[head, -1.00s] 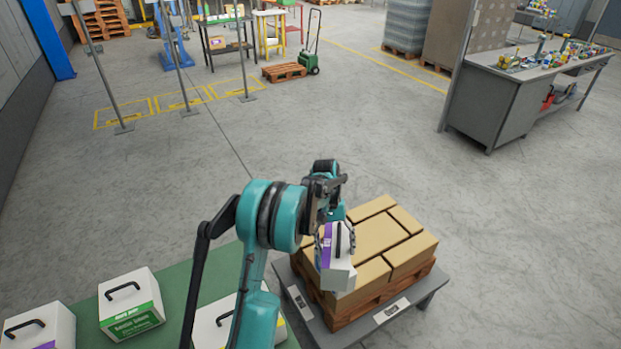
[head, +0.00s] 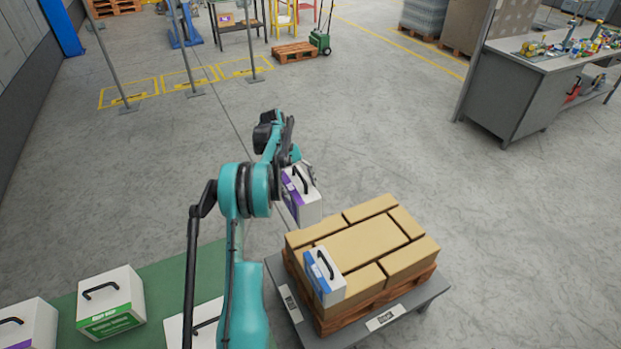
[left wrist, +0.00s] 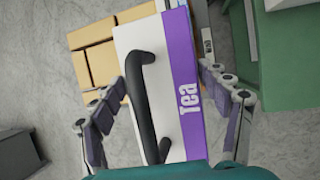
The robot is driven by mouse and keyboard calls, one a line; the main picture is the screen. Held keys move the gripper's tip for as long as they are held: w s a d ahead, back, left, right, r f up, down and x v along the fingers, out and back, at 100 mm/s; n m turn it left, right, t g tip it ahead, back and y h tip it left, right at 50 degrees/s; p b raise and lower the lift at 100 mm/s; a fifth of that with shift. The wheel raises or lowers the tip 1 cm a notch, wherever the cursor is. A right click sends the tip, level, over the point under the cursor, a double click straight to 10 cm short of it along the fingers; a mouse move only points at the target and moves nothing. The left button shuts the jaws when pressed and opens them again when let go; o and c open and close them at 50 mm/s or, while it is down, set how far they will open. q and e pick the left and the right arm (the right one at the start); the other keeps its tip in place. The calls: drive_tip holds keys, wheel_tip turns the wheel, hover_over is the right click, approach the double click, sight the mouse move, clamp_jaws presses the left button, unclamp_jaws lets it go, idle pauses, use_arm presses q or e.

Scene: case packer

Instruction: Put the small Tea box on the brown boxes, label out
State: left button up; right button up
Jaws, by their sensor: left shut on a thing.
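The small Tea box (head: 305,205) is white with a black handle and a purple label band. In the left wrist view the box (left wrist: 183,85) shows the word "Tea" on the purple band. My left gripper (left wrist: 163,90) is shut on it, with fingers on both sides. The box hangs in the air, tilted, beyond the far left corner of the brown boxes (head: 360,243). The brown boxes form a layer on a pallet. A white box with a blue label (head: 324,276) stands on their near left part. My right gripper is out of view.
The pallet stands on a grey cart (head: 425,293). A green table (head: 205,277) at lower left bears a green-label box (head: 110,302), a purple-label box (head: 28,325) and another white box partly hidden by my arm. The brown boxes' top is otherwise clear.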

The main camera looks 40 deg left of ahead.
use_arm(q)
drive_tip(key=shift+f, duration=0.15)
drive_tip(key=shift+f+b, duration=0.3)
drive_tip(key=shift+b, duration=0.05)
wheel_tip(320, 180, down, 5)
drive_tip(key=shift+r+b, duration=0.1)
drive_tip(key=shift+b, duration=1.15)
drive_tip(key=shift+r, duration=0.3)
drive_tip(key=shift+s+r+p, duration=0.1)
drive_tip(key=shift+p, duration=0.2)
wheel_tip(320, 180, down, 19)
drive_tip(key=b, duration=1.2)
drive_tip(key=shift+f+b, duration=0.4)
drive_tip(key=shift+b, duration=0.1)
drive_tip(key=o, duration=1.9)
drive_tip(key=shift+r, duration=0.1)
